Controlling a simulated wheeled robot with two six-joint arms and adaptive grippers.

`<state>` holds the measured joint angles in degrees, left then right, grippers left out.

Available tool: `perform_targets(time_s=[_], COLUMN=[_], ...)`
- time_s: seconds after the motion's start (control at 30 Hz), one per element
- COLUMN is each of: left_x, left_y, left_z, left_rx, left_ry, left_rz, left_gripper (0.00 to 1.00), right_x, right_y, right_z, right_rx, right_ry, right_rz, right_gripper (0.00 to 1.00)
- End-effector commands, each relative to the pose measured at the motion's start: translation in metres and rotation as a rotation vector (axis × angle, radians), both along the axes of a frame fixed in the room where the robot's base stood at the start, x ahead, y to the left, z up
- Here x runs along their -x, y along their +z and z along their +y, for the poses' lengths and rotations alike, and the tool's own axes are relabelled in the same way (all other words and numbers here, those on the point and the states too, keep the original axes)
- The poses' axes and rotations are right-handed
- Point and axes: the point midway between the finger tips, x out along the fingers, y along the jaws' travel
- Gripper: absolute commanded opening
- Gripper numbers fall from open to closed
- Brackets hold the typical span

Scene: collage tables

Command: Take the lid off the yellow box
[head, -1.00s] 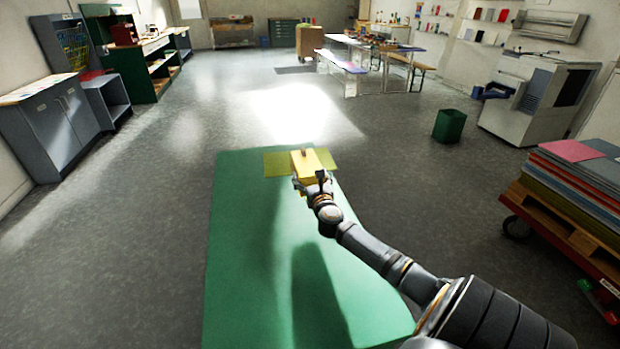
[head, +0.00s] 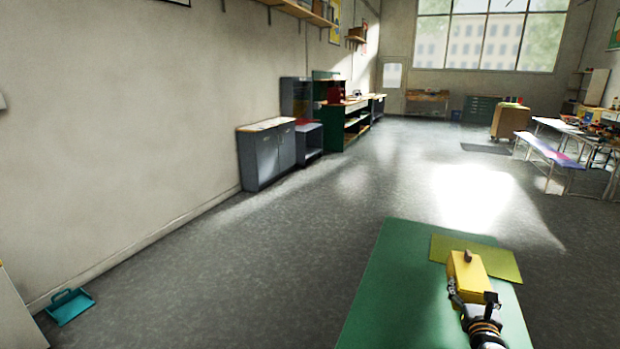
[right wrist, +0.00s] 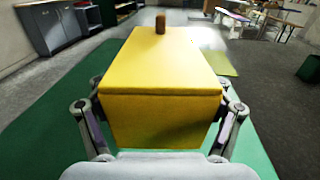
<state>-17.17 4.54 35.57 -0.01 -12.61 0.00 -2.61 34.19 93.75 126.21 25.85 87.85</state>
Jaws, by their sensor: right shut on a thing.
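The yellow box (head: 467,277) is at the lower right of the head view, over the green table (head: 400,290) and by an olive-yellow mat (head: 490,258). Its lid (right wrist: 160,62) is on, with a seam below its edge and a small brown knob (right wrist: 160,24) on top. My right gripper (head: 470,294) is shut on the box from the near side. In the right wrist view its fingers press the box's two sides, below the lid's seam. Whether the box touches the table is hidden. My left gripper is not in view.
The green table is otherwise bare to the left of the box. Open grey floor surrounds it. Grey cabinets (head: 267,155) and a green shelf (head: 345,128) stand far off along the wall.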

Motion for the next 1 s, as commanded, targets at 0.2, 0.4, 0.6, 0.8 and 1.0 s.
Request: perform_targets(time_s=[0.2,0.4,0.6,0.8,1.0], left_x=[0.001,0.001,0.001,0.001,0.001], left_y=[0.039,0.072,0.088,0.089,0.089], left_z=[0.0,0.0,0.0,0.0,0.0], left_rx=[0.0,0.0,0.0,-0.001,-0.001], left_ry=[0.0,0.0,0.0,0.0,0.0], left_rz=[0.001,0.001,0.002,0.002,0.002], left_gripper=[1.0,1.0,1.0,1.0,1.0], right_x=[0.024,0.062,0.086,0.091,0.091], right_y=[-0.003,0.022,0.046,0.049,0.049], right_z=[0.122,0.231,0.283,0.293,0.292], right_rx=[-0.022,-0.024,-0.009,0.001,0.001], right_ry=[0.19,0.34,0.402,0.415,0.415], right_rz=[0.001,-0.012,-0.011,-0.008,-0.009], right_gripper=[0.23,0.23,0.23,0.23,0.23])
